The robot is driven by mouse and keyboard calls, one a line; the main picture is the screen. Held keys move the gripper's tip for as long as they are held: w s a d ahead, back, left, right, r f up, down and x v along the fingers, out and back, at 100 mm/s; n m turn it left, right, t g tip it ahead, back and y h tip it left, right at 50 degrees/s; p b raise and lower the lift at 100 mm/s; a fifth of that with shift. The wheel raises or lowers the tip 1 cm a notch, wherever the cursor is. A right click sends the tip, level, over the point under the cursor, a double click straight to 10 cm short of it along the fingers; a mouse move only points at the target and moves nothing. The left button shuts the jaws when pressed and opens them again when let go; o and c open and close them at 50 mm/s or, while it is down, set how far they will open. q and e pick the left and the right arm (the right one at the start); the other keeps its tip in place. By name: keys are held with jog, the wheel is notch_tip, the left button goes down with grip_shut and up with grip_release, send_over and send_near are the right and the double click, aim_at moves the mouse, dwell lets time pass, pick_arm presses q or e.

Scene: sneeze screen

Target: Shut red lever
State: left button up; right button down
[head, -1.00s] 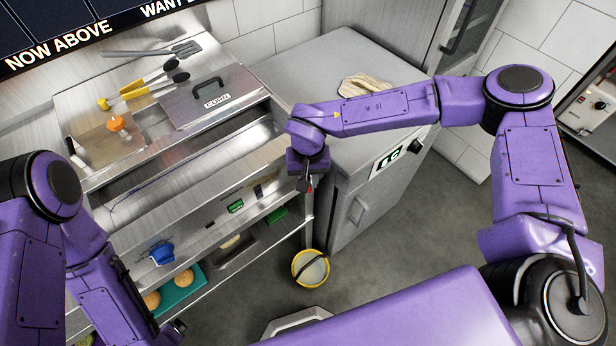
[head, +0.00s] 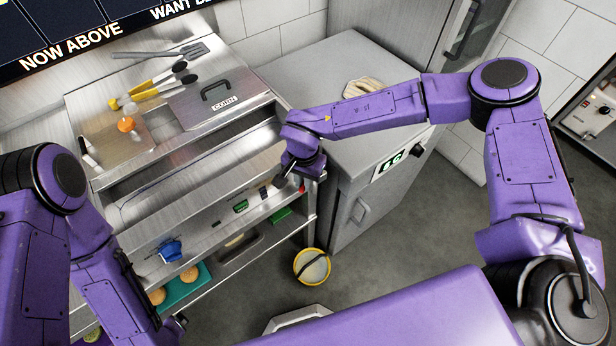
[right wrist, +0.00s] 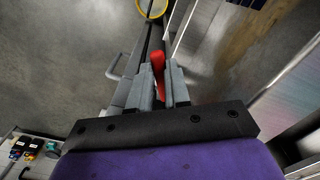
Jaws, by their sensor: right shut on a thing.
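The red lever (right wrist: 158,64) shows in the right wrist view between the two grey fingers of my right gripper (right wrist: 160,80). The gripper is shut on it, and the fingers hide part of the lever. In the head view my right gripper (head: 287,172) is at the right end of the steel counter's front, beside the grey cabinet. A small red bit of the lever (head: 302,187) shows just right of it. My left gripper (head: 172,330) is low at the left, partly hidden, and its fingers cannot be made out.
The steel counter (head: 200,190) holds a lidded pan (head: 235,105), tongs and a spatula. Its lower shelf holds a teal tray (head: 185,292) with buns. The grey cabinet (head: 350,150) stands close right of the gripper. A yellow-rimmed bucket (head: 312,266) is on the floor, with open floor to its right.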

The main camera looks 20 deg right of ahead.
jog(key=shift+w+a+m, duration=0.2)
jog(key=shift+w+m, duration=0.1)
jog(key=shift+m, duration=0.7)
jog(key=shift+w+a+m, duration=0.2)
jog(key=shift+w+m, duration=0.15)
jog(key=shift+m, duration=0.65)
jog(key=shift+w+a+m, duration=0.2)
jog(key=shift+w+m, duration=0.1)
jog(key=shift+m, duration=0.7)
jog(key=c, duration=1.1)
grip_release()
jog(key=shift+s+r, duration=0.1)
